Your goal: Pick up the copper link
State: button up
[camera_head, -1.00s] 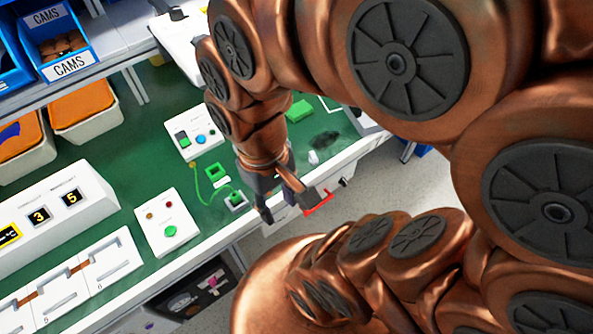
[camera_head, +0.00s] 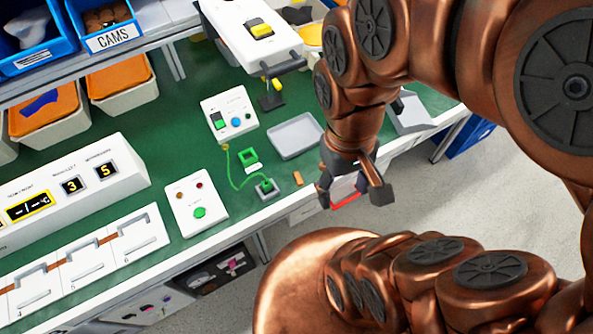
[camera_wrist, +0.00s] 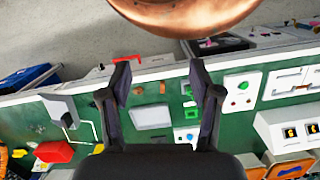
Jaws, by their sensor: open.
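A small copper-orange piece, likely the copper link (camera_head: 298,178), lies flat on the green bench near its front edge, between the green-topped fixture and my gripper. In the wrist view a small copper piece (camera_wrist: 162,87) lies on the green mat in the gap between my fingers, and a second one (camera_wrist: 138,90) lies beside the left finger. My gripper (camera_head: 350,190) points down over the front edge of the bench, to the right of the copper piece. In the wrist view my gripper (camera_wrist: 160,80) has its fingers wide apart, with nothing held.
A grey tray (camera_head: 295,135) lies behind the copper piece. A green-topped fixture (camera_head: 266,188) with a green cable stands left of it. White control boxes (camera_head: 228,115) and panels (camera_head: 140,233) stand further left. A red part (camera_head: 347,202) shows at the bench edge behind my gripper.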

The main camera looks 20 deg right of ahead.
aim_at(296, 174)
jog(key=u, duration=3.35)
jog(key=k, duration=1.85)
jog(key=u, duration=0.95)
